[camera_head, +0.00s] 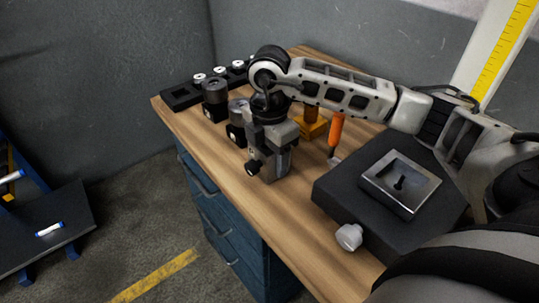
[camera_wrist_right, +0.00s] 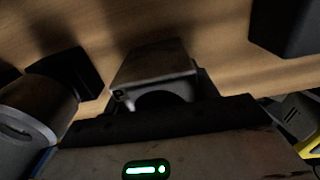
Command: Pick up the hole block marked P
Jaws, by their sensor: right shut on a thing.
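My right gripper (camera_head: 268,152) points down over the wooden bench, left of the dark plate, and is shut on a grey metal block (camera_head: 276,168). In the right wrist view the block (camera_wrist_right: 155,65) shows between the fingers, with a dark rounded opening and a small pin at its side. No letter P can be read on it, and much of it is hidden by the gripper. I cannot tell whether it touches the bench top. My left gripper is not in view.
Black cylindrical holders (camera_head: 215,103) and a black rack (camera_head: 183,95) with white-topped pieces stand behind-left. A dark plate (camera_head: 335,190) with a metal square (camera_head: 420,196) lies right. A pale knob (camera_head: 348,237) sits at its front.

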